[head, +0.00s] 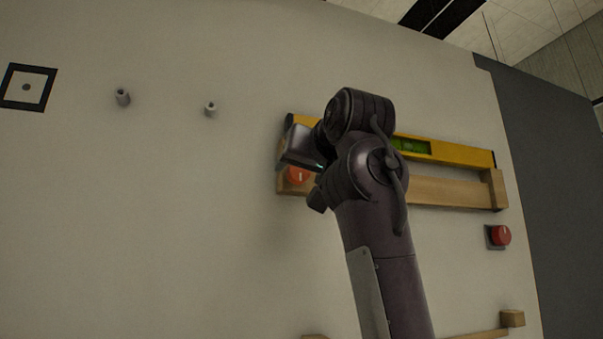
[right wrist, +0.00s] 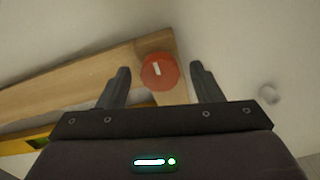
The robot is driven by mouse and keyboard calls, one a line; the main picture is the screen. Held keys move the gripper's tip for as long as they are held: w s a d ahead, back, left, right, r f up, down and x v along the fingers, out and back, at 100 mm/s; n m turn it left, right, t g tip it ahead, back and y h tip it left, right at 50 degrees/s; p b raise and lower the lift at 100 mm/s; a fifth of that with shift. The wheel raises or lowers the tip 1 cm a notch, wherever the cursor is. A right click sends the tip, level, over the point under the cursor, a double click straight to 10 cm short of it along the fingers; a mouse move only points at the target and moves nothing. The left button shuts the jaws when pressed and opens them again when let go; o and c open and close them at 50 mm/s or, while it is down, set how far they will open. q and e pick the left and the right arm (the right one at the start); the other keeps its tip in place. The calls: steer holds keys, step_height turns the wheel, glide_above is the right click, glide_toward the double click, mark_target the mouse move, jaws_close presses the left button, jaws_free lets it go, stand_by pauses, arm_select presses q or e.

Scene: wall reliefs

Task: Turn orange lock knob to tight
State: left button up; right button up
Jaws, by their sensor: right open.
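The orange knob (head: 298,175) sits at the left end of a wooden ledge on the wall, partly beside my right gripper (head: 300,165) in the head view. In the right wrist view the round orange knob (right wrist: 159,71) has a short white mark on its face. It lies between the two open fingers of my right gripper (right wrist: 159,82), with a gap on each side. The fingers do not appear to touch it. Any tight marking is not visible. My left gripper is not in view.
A yellow spirit level (head: 450,153) rests on the wooden ledge (head: 450,192), partly behind my right arm. A red knob (head: 501,235) on a grey plate is at the lower right. Two pegs (head: 122,97) and a black square frame (head: 27,87) are at the left. The wall below the pegs is bare.

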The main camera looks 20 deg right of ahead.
steer(key=s+b, duration=0.3)
steer(key=s, duration=0.4)
steer(key=shift+d, duration=0.15)
stand_by(0.3)
